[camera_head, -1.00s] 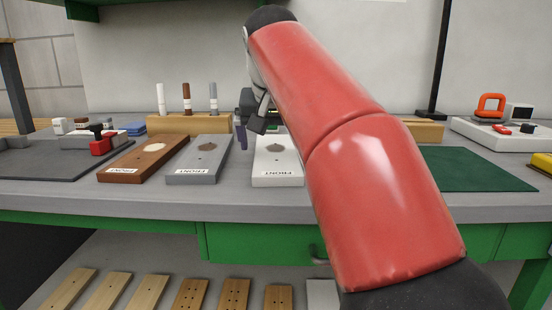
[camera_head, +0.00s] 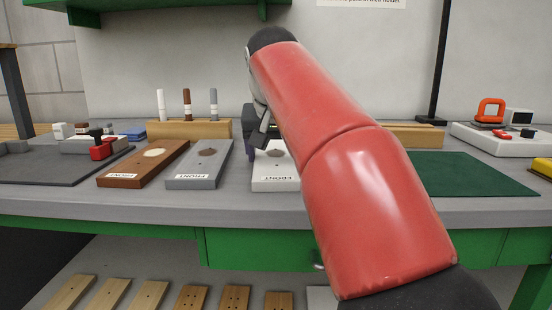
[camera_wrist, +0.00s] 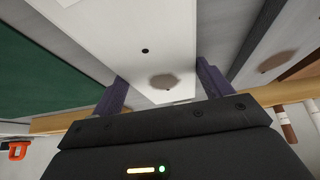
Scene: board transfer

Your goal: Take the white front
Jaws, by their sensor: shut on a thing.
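The white board labelled FRONT (camera_head: 275,178) lies on the bench, to the right of the grey board, partly hidden behind my red arm in the head view. In the wrist view the white board (camera_wrist: 130,40) runs between the two dark purple fingers, with a small hole and a brown round patch near its end. My gripper (camera_wrist: 163,88) is shut on the white board, one finger against each long side near the patch. In the head view my gripper (camera_head: 262,140) is mostly hidden behind my arm at the board's far end.
A grey board (camera_head: 200,165) and a brown board (camera_head: 145,165) lie to the left, both labelled FRONT. A wooden block with pegs (camera_head: 190,129) stands behind them. A green mat (camera_head: 470,173) lies to the right, clear. A white tray with an orange-handled item (camera_head: 497,137) is beyond it.

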